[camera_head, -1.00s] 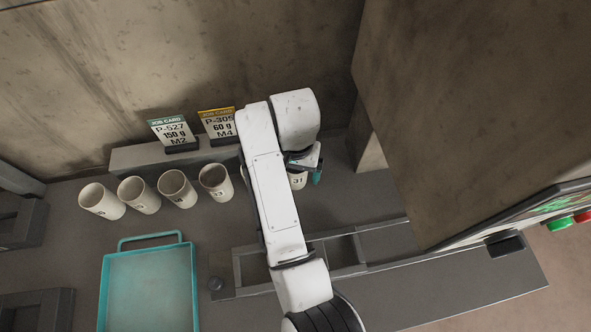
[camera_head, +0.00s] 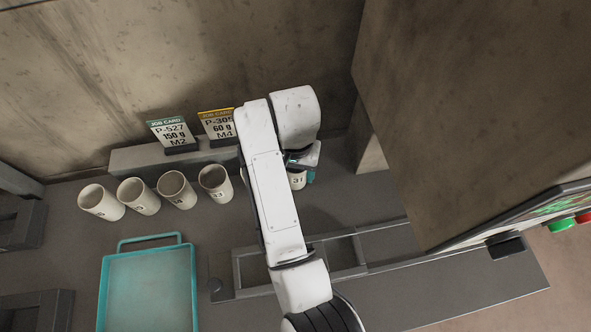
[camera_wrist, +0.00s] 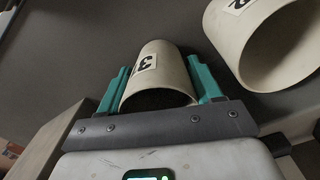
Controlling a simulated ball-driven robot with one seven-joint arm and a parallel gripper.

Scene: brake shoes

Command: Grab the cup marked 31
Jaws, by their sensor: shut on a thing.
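The cup marked 31 (camera_head: 298,180) is a cream cylinder at the right end of the row of cups, mostly hidden behind my arm in the head view. In the wrist view the cup (camera_wrist: 160,72) lies between the two teal fingers, and part of its label, a "3", shows. My gripper (camera_wrist: 165,85) is shut on this cup, one finger on each side. In the head view my gripper (camera_head: 303,172) is partly covered by my white arm. The cup appears to be still at the bench surface.
Several other cream cups stand in a row to the left, the nearest visible one marked 33 (camera_head: 215,184). A neighbouring cup (camera_wrist: 268,40) is close beside the held one. Two job cards (camera_head: 172,133) stand behind. A teal tray (camera_head: 150,250) lies in front. A large brown block (camera_head: 470,110) rises at right.

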